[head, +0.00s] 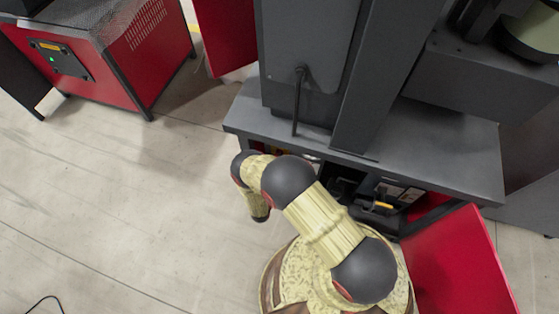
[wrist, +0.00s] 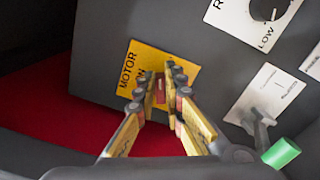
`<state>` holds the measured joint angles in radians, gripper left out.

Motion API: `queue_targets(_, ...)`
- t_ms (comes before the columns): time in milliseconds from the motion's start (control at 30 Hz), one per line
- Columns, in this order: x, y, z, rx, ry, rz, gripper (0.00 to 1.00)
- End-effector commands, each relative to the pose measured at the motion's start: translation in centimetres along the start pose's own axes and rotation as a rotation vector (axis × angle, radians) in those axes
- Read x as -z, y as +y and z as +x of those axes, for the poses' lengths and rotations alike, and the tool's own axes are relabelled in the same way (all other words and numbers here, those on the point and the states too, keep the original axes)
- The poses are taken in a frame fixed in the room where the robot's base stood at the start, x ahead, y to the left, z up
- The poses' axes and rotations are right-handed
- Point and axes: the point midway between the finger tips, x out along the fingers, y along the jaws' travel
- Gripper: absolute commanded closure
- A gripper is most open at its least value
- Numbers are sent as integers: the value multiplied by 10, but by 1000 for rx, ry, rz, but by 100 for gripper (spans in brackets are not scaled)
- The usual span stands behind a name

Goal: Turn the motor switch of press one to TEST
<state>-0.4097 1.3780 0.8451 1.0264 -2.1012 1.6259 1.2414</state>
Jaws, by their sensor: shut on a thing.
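The motor switch (wrist: 160,92) is a small reddish lever on a yellow plate (wrist: 142,62) marked MOTOR, on a dark grey panel in the wrist view. Part of the plate's lettering is hidden by my fingers, and I cannot read which position the lever is in. My gripper (wrist: 161,84) is shut on the lever, with one fingertip on each side. In the head view, the press (head: 435,140) is a dark grey machine with an open compartment below its table. My arm reaches toward that compartment, and my gripper and the switch are hidden there.
In the wrist view, a dial (wrist: 268,10) marked LOW is at the upper right, and a green-tipped lever (wrist: 281,153) is close to my gripper's right side. An open red door (head: 465,265) stands right of my arm. A red machine (head: 115,60) stands upper left; the left floor is mostly clear.

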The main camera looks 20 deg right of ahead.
Motion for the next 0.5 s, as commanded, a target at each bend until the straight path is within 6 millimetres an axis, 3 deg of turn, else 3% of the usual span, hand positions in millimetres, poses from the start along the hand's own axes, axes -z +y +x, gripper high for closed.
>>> queue_targets(500,1,-8,0,1,0,359,100)
